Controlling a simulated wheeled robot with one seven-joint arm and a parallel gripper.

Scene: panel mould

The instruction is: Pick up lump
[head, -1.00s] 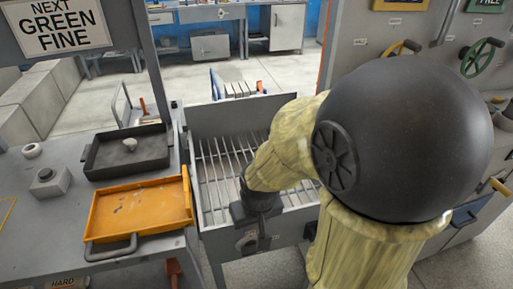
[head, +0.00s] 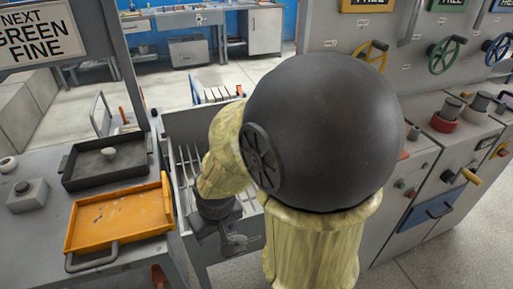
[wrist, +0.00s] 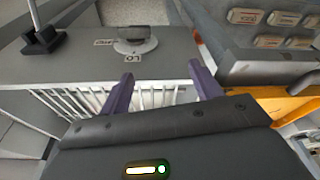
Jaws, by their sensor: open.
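A small pale lump (head: 109,153) sits in the dark tray (head: 78,184) on the left bench in the head view. I cannot make the lump out in the wrist view. My gripper (wrist: 162,86) shows two purple fingers set apart, with nothing between them, in front of a grey panel and pale bars. In the head view my gripper is low over the slatted bin (head: 183,134), right of the trays and apart from the lump. Its fingertips are hard to make out there.
An orange tray (head: 112,219) lies in front of the dark tray. A small grey box (head: 27,196) stands to the left. A post with a sign (head: 40,32) rises beside the bench. A machine with handwheels (head: 446,48) stands at right.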

